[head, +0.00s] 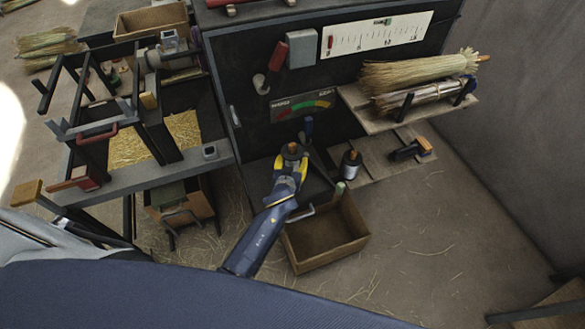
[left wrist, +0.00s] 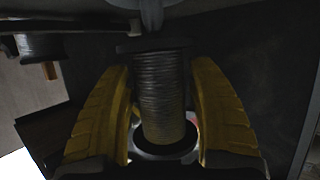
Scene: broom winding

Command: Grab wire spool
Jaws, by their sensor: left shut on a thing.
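My left gripper (head: 290,166) reaches in from the bottom of the head view, its yellow fingers at the dark cabinet front. It is shut on a wire spool (left wrist: 160,95), which stands between the two yellow fingers (left wrist: 163,115) in the left wrist view. The spool is wound with grey wire and has dark flanges. In the head view only its top (head: 292,149) shows above the fingers; the gripper hides the rest. My right gripper is not in view.
An open wooden drawer (head: 325,238) lies right of my left arm. Broom straw bundles (head: 415,75) rest on the upper right shelf (head: 365,112). An orange-and-black tool (head: 410,149) lies on the lower shelf (head: 385,166). A black frame (head: 150,125) stands on the left bench.

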